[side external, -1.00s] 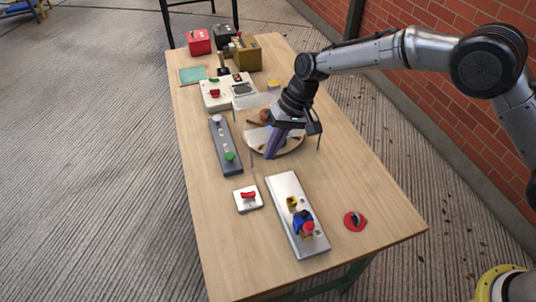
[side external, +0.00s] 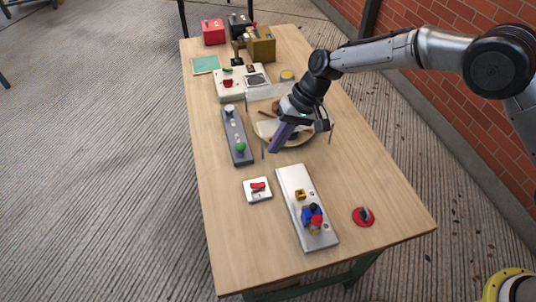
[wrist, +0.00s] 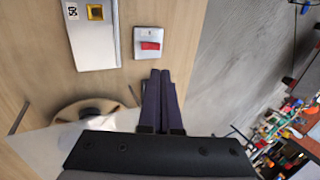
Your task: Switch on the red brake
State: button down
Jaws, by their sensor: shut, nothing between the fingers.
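A small white plate (side external: 258,197) with a red rocker switch (side external: 258,187) lies on the table, left of a silver panel. The red rocker also shows in the wrist view (wrist: 150,46), just ahead of my fingertips. No label naming it a brake is readable. My gripper (side external: 272,150) is shut and empty, with its dark purple fingers pointing down. It is above the table, behind the switch plate and apart from it. In the wrist view my fingertips (wrist: 160,73) are together, with a gap between them and the plate.
The silver panel (side external: 295,185) carries yellow, blue and red parts. A red disc with a dark knob (side external: 363,216) lies at right. A dark strip (side external: 236,140) with a green button, and a round board (side external: 296,139), lie near my gripper. Boxes stand at the back.

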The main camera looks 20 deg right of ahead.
aim_at(252, 184)
jog(key=x, duration=1.2)
jog(key=shift+a+f, duration=0.15)
jog(key=shift+f, duration=0.2)
jog(key=shift+a+f+h, duration=0.25)
jog(key=shift+f+h, duration=0.05)
jog(key=shift+h, duration=0.2)
jog(key=shift+d, duration=0.15)
jog(key=shift+d, duration=0.7)
jog(key=shift+r, duration=0.1)
